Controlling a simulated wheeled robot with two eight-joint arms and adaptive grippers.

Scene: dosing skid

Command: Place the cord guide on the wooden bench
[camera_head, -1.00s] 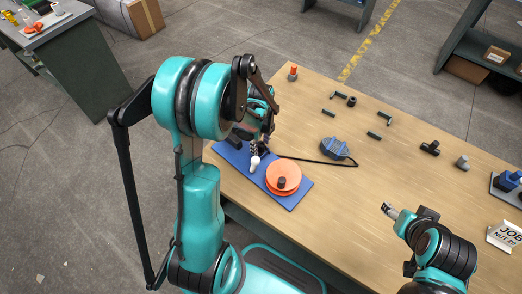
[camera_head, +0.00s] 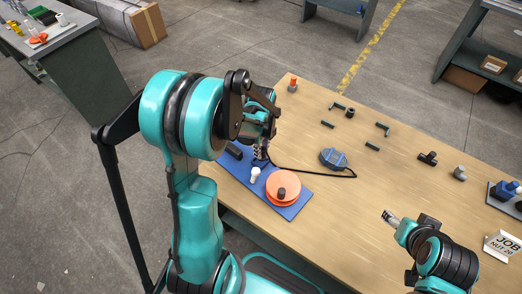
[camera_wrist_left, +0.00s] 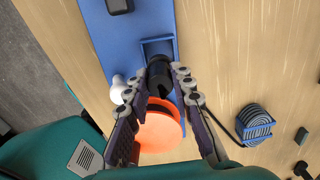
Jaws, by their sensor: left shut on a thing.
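My left gripper (camera_head: 260,157) reaches down over a blue plate (camera_head: 296,209) on the wooden bench (camera_head: 390,187). In the left wrist view its fingers (camera_wrist_left: 167,72) are shut on a black, rounded part (camera_wrist_left: 159,83), which looks like the cord guide. This part sits in or just over a blue bracket (camera_wrist_left: 158,46) on the plate; I cannot tell whether it is lifted. An orange disc (camera_head: 283,183) and a white knob (camera_head: 255,173) are close beside it. My right gripper (camera_head: 390,216) hangs over the bench's near side, its opening unclear.
A blue ribbed block (camera_head: 333,158) with a black cord lies right of the plate. Small dark brackets (camera_head: 372,146) and grey and black fittings (camera_head: 428,158) lie farther off. A JOB card (camera_head: 502,245) stands at right. Bare wood lies between these.

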